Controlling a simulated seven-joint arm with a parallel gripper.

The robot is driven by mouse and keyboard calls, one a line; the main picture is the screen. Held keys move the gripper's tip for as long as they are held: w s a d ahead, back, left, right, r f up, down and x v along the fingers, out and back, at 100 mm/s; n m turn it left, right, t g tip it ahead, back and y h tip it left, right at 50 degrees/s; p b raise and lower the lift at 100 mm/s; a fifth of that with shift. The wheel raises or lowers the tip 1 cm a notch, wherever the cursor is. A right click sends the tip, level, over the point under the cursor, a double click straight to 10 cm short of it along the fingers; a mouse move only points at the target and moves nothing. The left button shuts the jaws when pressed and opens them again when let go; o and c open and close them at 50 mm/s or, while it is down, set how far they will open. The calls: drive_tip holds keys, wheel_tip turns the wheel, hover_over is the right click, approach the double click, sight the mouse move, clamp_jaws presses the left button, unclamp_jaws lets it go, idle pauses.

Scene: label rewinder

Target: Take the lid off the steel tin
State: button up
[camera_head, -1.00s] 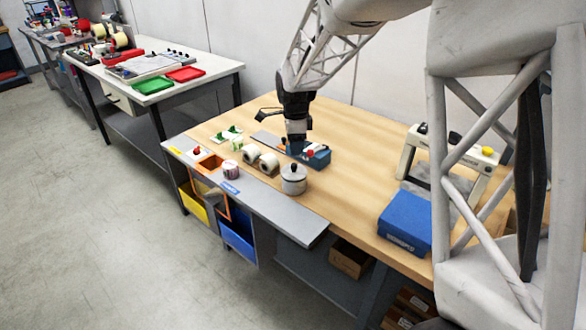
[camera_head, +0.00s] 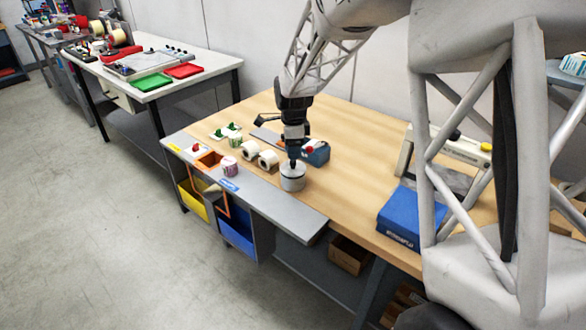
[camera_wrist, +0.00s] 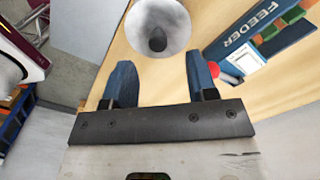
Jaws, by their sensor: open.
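The steel tin (camera_head: 293,183) stands upright near the front edge of the wooden bench. Its lid (camera_wrist: 172,22) is on top, with a dark knob (camera_wrist: 157,40) in the middle, seen from above in the wrist view. My gripper (camera_head: 293,164) points down just above the tin in the head view and hides the knob there. In the wrist view the blue fingers of my gripper (camera_wrist: 159,70) are apart with nothing between them. The knob lies beyond the fingertips, roughly centred between them.
A blue feeder (camera_wrist: 258,35) with a red button is close to the right finger in the wrist view. A blue box (camera_head: 400,217) is at right. Bare wood lies between tin and box.

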sight(293, 161)
drive_tip(key=shift+f, duration=0.15)
drive_tip(key=shift+s+f, duration=0.1)
drive_tip(key=shift+f, duration=2.35)
drive_tip(key=shift+c, duration=0.4)
clamp_jaws()
drive_tip(key=shift+r, duration=0.1)
drive_tip(key=shift+r, duration=0.85)
drive_tip(key=shift+s+r, duration=0.2)
drive_tip(key=shift+r, duration=0.7)
drive_tip(key=s+d+r, duration=0.1)
drive_tip(key=s+d, duration=0.1)
drive_tip(key=s, duration=1.3)
drive_tip(key=shift+s+d+r, duration=0.15)
drive_tip(key=shift+s, duration=0.05)
